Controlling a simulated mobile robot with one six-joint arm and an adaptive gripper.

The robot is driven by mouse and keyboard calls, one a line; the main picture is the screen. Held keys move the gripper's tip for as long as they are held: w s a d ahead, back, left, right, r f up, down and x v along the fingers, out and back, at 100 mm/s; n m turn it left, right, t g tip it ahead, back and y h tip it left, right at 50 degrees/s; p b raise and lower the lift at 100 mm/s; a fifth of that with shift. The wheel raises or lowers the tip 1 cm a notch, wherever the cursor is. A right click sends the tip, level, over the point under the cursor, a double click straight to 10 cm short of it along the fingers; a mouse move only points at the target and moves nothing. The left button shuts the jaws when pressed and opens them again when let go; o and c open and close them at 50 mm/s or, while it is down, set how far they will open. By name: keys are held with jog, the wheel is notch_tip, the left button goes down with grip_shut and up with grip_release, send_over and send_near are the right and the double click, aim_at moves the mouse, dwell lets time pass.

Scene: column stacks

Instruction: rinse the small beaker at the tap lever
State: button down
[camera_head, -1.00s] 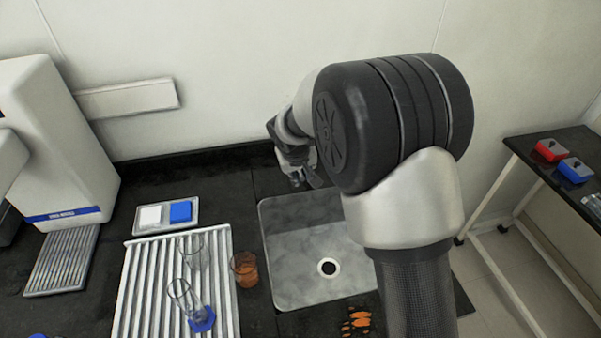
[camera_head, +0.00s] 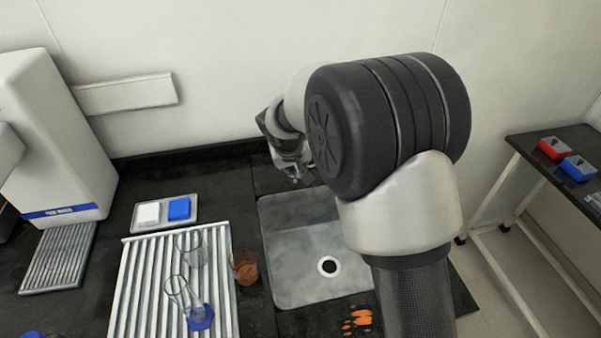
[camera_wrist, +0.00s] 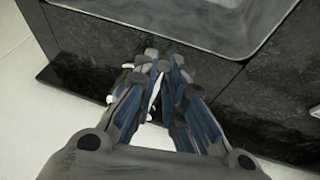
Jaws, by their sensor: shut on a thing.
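A small amber-stained beaker (camera_head: 245,268) stands on the black worktop between the ribbed drainer and the sink (camera_head: 305,255). My gripper (camera_head: 295,177) is at the back edge of the sink, well away from the beaker. In the wrist view my gripper (camera_wrist: 160,72) has its fingers close together around a thin pale piece (camera_wrist: 155,92), which looks like the tap lever. The fingers hide most of it. The tap is not clearly seen in the head view, where my arm covers part of the area.
A tray with white and blue blocks (camera_head: 179,209) lies behind. Orange patches (camera_head: 358,320) lie in front of the sink. The sink basin is empty.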

jog(key=shift+a+m+b, duration=0.35)
jog(key=shift+a+m, duration=0.15)
jog(key=shift+a, duration=0.15)
jog(key=c, duration=1.7)
grip_release()
jog(key=shift+o, duration=0.2)
jog(key=v, duration=1.2)
jog(key=shift+a, duration=0.2)
